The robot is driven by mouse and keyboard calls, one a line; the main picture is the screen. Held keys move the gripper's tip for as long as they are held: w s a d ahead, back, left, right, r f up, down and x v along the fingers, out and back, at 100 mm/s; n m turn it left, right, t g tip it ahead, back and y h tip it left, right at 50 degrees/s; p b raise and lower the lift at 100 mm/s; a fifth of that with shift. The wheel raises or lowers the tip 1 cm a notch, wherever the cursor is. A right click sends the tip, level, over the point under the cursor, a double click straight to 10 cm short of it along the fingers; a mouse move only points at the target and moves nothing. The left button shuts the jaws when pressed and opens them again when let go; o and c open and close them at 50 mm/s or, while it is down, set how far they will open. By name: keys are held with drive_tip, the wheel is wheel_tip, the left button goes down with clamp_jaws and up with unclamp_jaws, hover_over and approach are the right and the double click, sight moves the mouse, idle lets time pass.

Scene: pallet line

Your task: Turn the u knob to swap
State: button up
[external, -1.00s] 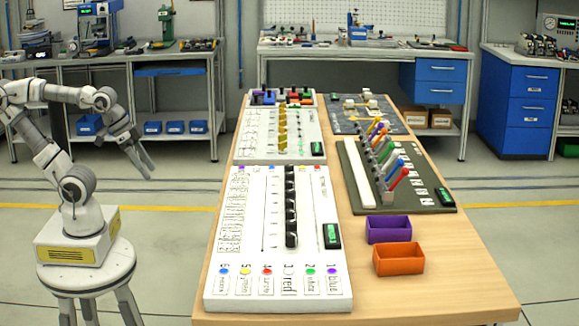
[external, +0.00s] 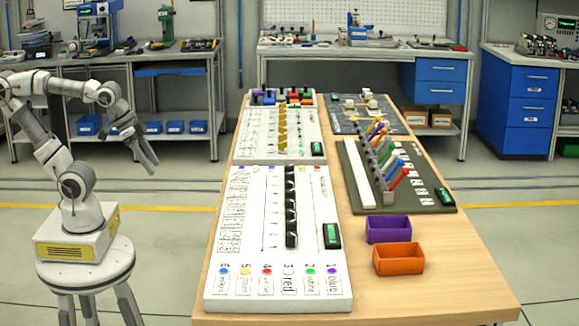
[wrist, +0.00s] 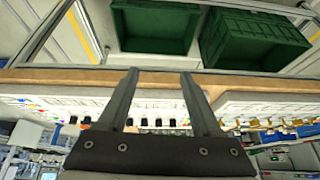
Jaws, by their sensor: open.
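A white panel (external: 280,303) lies on the near left of the table, with a column of black knobs (external: 290,210) and a small green display (external: 332,235). The knob labels are too small to read, so I cannot tell which is the u knob. My gripper (external: 152,168) hangs left of the table, apart from the panel, open and empty. In the wrist view, my gripper's two fingers (wrist: 158,75) are spread, with the black knobs beyond and between them.
The wooden table (external: 450,285) also holds a purple bin (external: 388,237), an orange bin (external: 398,267), a dark rack with coloured levers (external: 390,180) and a further white panel (external: 245,153). Floor between my base and the table is clear. Green crates (wrist: 250,30) show in the wrist view.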

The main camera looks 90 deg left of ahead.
drive_tip(key=w+d+r+m+y+p, duration=0.1)
drive_tip(key=w+r+m+p, duration=0.1)
drive_tip(key=w+r+p, duration=0.45)
wheel_tip(320, 180, up, 5)
drive_tip(key=m+g+h+p, duration=0.2)
drive_tip(key=m+h+p, duration=0.25)
drive_tip(key=p, duration=1.95)
hover_over(290, 221)
drive_tip(key=s+a, duration=0.4)
drive_tip(key=s, duration=0.2)
drive_tip(key=shift+m+y, duration=0.25)
drive_tip(key=p+x, duration=0.1)
drive_tip(key=x, duration=0.7)
drive_tip(key=p+x, duration=0.1)
drive_tip(key=x, duration=0.8)
drive_tip(key=shift+w, duration=0.25)
clamp_jaws()
